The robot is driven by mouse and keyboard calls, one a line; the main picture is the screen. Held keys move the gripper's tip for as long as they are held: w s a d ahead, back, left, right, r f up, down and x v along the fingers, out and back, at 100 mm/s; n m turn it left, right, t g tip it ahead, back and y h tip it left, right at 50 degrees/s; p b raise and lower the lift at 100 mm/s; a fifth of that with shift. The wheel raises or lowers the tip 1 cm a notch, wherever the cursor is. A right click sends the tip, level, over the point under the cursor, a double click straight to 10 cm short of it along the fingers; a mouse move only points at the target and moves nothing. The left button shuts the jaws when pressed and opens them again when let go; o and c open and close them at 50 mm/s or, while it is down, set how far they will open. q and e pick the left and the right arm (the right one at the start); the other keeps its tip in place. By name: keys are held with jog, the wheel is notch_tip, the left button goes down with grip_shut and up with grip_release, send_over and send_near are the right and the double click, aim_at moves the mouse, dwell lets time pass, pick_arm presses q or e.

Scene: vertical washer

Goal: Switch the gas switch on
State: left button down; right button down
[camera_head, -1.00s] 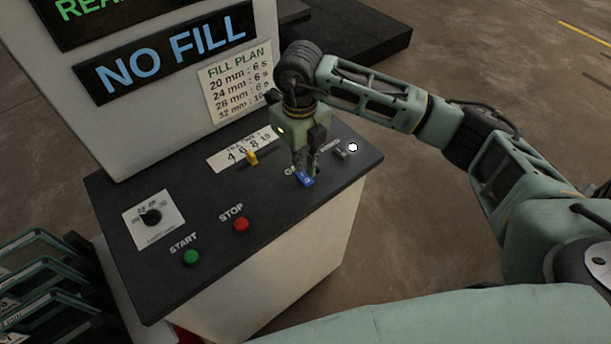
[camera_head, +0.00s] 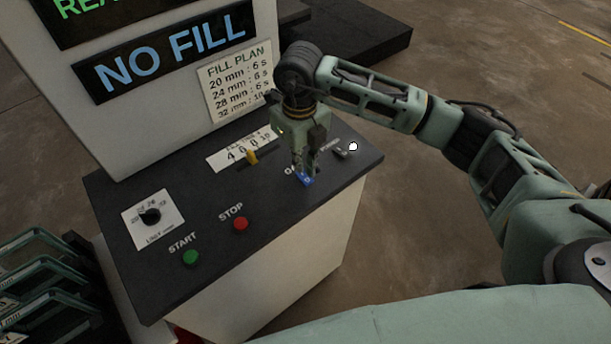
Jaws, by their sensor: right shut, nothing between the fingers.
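The gas switch (camera_head: 304,180) is a small blue rocker on the dark sloped top of the control panel (camera_head: 200,280). Its label is partly hidden behind my gripper; only the first letters show. My right gripper (camera_head: 304,172) is shut and empty, pointing down with its fingertips at the blue switch. The tips overlap the switch's upper part in the picture; I cannot tell whether they touch it or press it. My left gripper is not in view.
A yellow slider (camera_head: 252,157) stands left of my gripper, and a small metal toggle (camera_head: 341,152) is close on its right. A display reading "NO FILL" (camera_head: 168,52) rises behind.

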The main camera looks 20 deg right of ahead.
jog(key=shift+f+b, duration=0.85)
jog(key=shift+f, duration=0.2)
jog(key=shift+s+r, duration=0.1)
jog(key=shift+r, duration=0.05)
jog(key=shift+r+p, duration=0.45)
jog(key=shift+r, duration=0.1)
jog(key=shift+r+p, duration=1.35)
jog(key=shift+r, duration=1.5)
